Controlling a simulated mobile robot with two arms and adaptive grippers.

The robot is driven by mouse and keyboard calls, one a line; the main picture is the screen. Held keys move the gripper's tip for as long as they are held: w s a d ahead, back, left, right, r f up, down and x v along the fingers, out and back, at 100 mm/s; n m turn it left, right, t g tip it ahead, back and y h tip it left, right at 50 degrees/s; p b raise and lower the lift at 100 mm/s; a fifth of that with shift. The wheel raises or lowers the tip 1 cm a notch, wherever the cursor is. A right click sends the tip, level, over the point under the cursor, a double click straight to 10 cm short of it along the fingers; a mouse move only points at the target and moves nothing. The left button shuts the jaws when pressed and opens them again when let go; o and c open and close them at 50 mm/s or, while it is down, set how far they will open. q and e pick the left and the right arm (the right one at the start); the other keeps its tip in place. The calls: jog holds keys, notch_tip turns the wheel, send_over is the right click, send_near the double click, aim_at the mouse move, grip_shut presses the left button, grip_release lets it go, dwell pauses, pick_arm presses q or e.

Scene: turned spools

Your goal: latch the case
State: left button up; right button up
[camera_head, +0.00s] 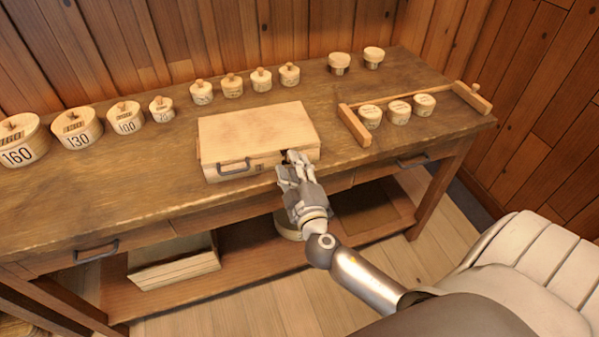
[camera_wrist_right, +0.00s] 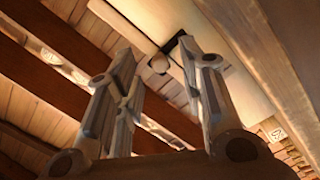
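The case (camera_head: 255,130) is a pale wooden box lying flat on the workbench, lid down, with a dark handle (camera_head: 234,167) on its front. My right gripper (camera_head: 290,165) is at the right part of the case's front and hides some of it. In the right wrist view, its two fingers (camera_wrist_right: 158,70) are spread apart. A small round knob (camera_wrist_right: 159,63) and a dark fitting (camera_wrist_right: 178,43) on the pale case (camera_wrist_right: 150,22) show near the fingertips. I cannot tell whether the fingers touch them. My left gripper is not in view.
The workbench (camera_head: 130,185) carries numbered round boxes (camera_head: 80,130) at left and small lidded pots (camera_head: 232,86) behind the case. A wooden rack (camera_head: 354,125) with three round pots (camera_head: 399,111) stands close on the right. The bench front left of the case is clear.

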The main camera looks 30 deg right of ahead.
jog(key=v, duration=1.1)
jog(key=s+f+g+y, duration=0.2)
jog(key=s+f+g, duration=0.2)
jog(key=f, duration=1.2)
jog(key=s+f+g+y, duration=0.1)
jog(key=s+f+g, duration=0.25)
jog(key=f, duration=1.25)
jog(key=s+a+f+m+g+y, duration=0.1)
jog(key=s+f+g, duration=0.3)
jog(key=s+f, duration=0.6)
jog(key=s+a+f+m+g+y, duration=0.1)
jog(key=s+f+m+g, duration=0.3)
jog(key=s+f, duration=0.7)
jog(key=s, duration=0.4)
jog(key=shift+s+a+g+y, duration=0.3)
jog(key=shift+a+g, duration=0.05)
